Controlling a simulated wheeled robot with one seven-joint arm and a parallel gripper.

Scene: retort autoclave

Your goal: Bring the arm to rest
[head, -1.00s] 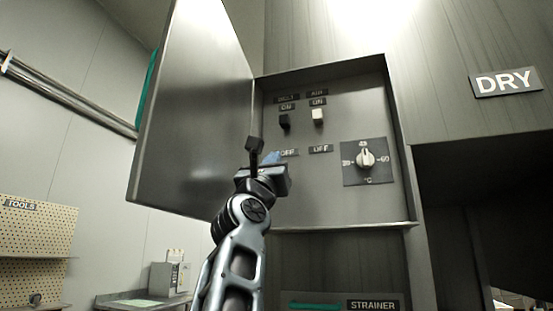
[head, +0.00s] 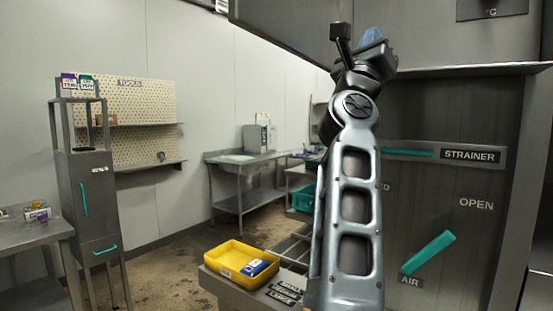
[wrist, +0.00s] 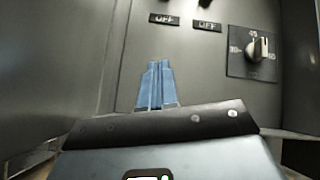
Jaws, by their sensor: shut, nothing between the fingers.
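My gripper (head: 372,38) is at the upper middle of the head view, at the end of my raised arm. Its blue fingers (wrist: 157,86) are together and empty in the wrist view. They point at the open control box, whose grey panel (wrist: 215,62) carries two OFF labels and a temperature dial (wrist: 259,48). The fingers look apart from the panel, with no contact visible. In the head view only the box's lower part shows, and the switches are mostly cut off in both views.
A STRAINER handle (head: 408,152) and a teal AIR lever (head: 428,258) are on the machine front right of my arm. A yellow tray (head: 238,262) sits on a low surface to the left. A grey cabinet (head: 85,190) and a sink table (head: 235,160) stand further left, with open floor between.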

